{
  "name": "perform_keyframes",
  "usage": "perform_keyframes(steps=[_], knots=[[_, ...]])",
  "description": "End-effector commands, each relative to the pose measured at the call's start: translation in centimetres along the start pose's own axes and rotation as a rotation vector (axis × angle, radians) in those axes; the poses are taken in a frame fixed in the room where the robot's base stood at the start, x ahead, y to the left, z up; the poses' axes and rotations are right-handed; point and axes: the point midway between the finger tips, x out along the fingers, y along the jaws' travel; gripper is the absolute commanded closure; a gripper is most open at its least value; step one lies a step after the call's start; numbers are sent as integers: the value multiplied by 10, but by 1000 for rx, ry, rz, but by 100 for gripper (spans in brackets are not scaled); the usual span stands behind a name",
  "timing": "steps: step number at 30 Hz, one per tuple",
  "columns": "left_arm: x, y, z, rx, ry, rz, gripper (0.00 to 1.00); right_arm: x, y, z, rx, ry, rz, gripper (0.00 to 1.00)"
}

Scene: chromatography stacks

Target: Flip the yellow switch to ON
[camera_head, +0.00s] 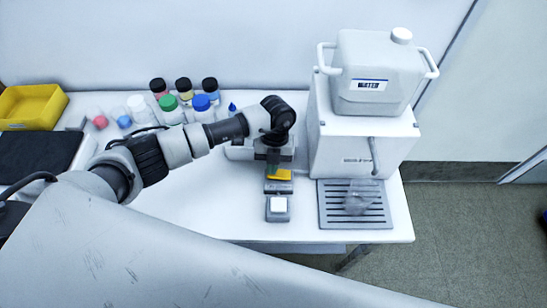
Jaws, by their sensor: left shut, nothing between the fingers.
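The yellow switch (280,175) is on a small grey base on the white table, right of centre. My left arm comes in from the left, and its dark left gripper (273,163) points down over the switch. This gripper is shut and empty. Its tips are at the switch's far edge and hide part of it. I cannot tell whether they touch it or which way the switch is set. My right gripper is not in view.
A grey unit with a white switch (278,204) sits just in front. A white dispenser (345,143) with a slatted drip tray (330,222) and clear cup (357,197) stands right. Several capped bottles (172,110) and a yellow bin (33,106) are behind my arm.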

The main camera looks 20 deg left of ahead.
Motion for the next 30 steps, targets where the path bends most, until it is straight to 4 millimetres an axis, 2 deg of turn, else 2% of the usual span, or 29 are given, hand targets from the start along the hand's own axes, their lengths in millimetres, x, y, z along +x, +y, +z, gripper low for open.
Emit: perform_keyframes(steps=[8,13,15,23,30], knots=[[1,0,0,1,0,-1,100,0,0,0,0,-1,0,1],[15,7,4,30,1,-108,100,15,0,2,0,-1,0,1],[9,4,2,35,0,-111,100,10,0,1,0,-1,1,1],[9,2,2,34,1,-108,100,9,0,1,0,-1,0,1],[4,-7,1,34,1,-108,100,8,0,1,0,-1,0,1]])
